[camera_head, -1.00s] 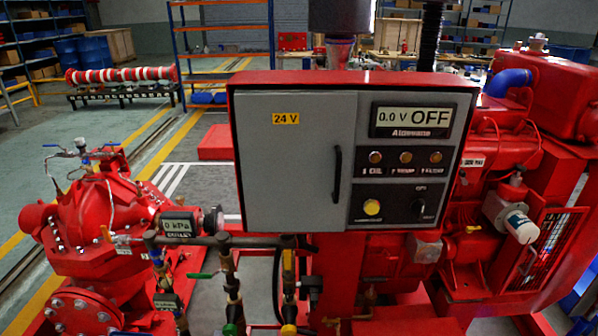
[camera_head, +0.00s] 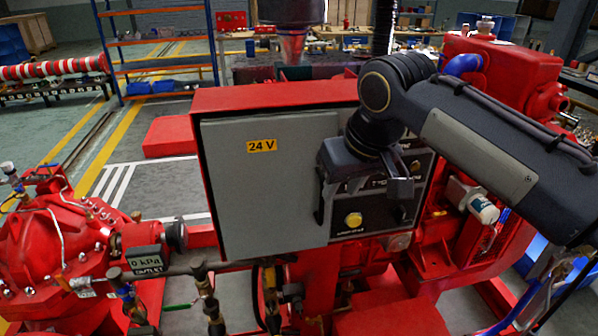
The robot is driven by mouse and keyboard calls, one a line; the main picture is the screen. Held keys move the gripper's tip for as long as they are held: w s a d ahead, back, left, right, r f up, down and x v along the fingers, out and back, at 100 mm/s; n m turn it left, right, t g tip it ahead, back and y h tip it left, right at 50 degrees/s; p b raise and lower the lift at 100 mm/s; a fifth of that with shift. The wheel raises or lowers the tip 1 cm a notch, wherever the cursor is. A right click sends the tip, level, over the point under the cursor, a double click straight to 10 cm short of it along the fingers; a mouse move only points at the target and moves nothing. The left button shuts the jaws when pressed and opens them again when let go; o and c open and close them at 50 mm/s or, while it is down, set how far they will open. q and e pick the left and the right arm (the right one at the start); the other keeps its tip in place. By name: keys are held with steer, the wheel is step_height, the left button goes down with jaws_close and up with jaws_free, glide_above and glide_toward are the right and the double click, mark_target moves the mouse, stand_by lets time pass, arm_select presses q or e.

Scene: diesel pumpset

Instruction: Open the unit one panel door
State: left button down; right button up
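The unit one panel door (camera_head: 265,205) is the flat grey door with a yellow 24 V label, on the left of the red-framed control box. It looks closed, lying about flush with the box front. Its black upright handle (camera_head: 319,208) is at the door's right edge, its upper part covered by my gripper. My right gripper (camera_head: 350,180) is in front of the box, at the handle. Its fingers are dark and overlap the handle and panel, so I cannot tell whether they are around the handle or touching it. My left gripper is out of view.
The control panel right of the door, with a yellow knob (camera_head: 354,219), is partly hidden by my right arm. A red pump (camera_head: 50,245) with pipes stands at lower left, and red engine parts (camera_head: 510,75) at right. Open floor lies left of the box.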

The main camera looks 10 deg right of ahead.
mark_target(320, 196)
steer(key=w+a+f, duration=0.1)
steer(key=w+f, duration=0.2)
steer(key=w+a+f, duration=0.1)
steer(key=f, duration=0.1)
steer(key=shift+w+a+f, duration=0.25)
steer(key=shift+w+a, duration=0.05)
jaws_close()
stand_by(0.4)
